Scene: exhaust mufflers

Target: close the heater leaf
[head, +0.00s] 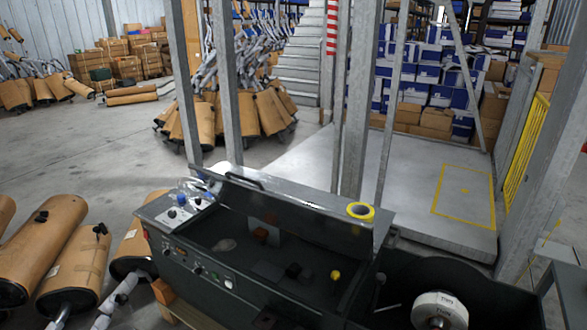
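A dark grey machine stands at the bottom middle of the head view, with a control panel (200,270) of knobs and buttons on its front. Its top is an open, dark recess (215,230). A long dark panel, which looks like the heater leaf (310,221), stands raised along the back of the recess. A black handle (243,181) sits near its upper left end. The leaf appears open, though its exact tilt is hard to tell. Neither of my grippers is in view.
A yellow tape roll (360,211) lies at the leaf's right upper edge. A white roll (440,311) sits in the dark bin at right. Small dark and yellow items lie in the recess. Wrapped mufflers (75,265) lie at left. Metal posts (357,110) rise behind the machine.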

